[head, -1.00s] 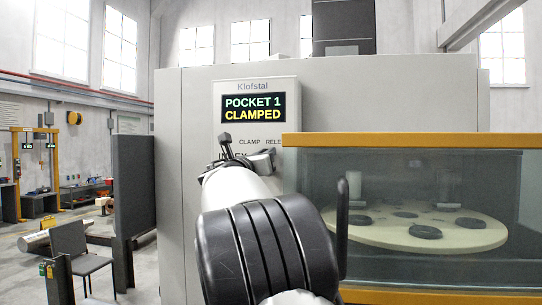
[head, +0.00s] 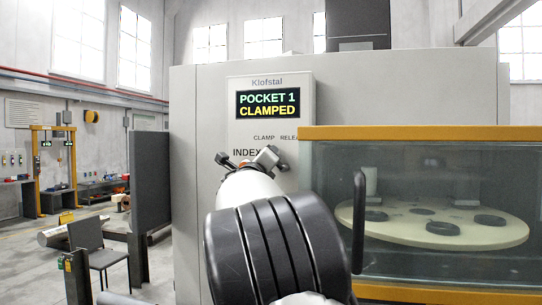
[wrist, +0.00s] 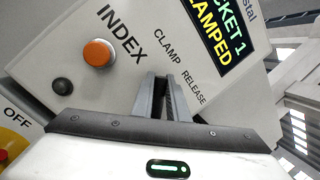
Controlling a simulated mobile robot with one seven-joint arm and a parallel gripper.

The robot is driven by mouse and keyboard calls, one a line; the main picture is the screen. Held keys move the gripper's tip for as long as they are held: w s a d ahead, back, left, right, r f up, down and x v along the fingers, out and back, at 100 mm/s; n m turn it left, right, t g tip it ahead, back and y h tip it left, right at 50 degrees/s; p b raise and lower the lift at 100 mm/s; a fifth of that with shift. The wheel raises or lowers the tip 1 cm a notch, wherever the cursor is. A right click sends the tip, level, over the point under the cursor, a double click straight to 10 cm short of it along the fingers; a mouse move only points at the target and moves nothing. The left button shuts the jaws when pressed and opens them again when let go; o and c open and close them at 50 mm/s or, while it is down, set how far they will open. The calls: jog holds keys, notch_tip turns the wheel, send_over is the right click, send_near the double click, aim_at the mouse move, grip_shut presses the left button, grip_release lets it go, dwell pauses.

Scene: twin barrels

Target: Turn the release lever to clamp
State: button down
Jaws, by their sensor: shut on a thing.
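The grey control panel (head: 270,110) shows INDEX, CLAMP and RELEASE labels, and its display (head: 268,104) reads POCKET 1 CLAMPED. My gripper (head: 268,158) is at the panel just below the CLAMP and RELEASE labels. In the wrist view, the fingers of my gripper (wrist: 163,82) are close together around a narrow dark piece, the release lever (wrist: 163,92), below those labels. The fingers hide most of the lever, so its angle is hard to tell.
An orange button (wrist: 98,52) and a small black knob (wrist: 63,85) are left of my fingers. A yellow-framed glass guard (head: 420,133) stands to the right, with a round pocketed table (head: 400,234) behind it. A dark upright panel (head: 150,180) is at left.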

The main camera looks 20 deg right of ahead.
jog(key=shift+f, duration=0.1)
dwell(0.3)
jog(key=c, duration=1.7)
grip_release()
jog(key=shift+a, duration=0.1)
jog(key=b+v, duration=0.3)
jog(key=v, duration=1.4)
jog(key=shift+s+b, duration=0.15)
jog(key=shift+b, duration=0.25)
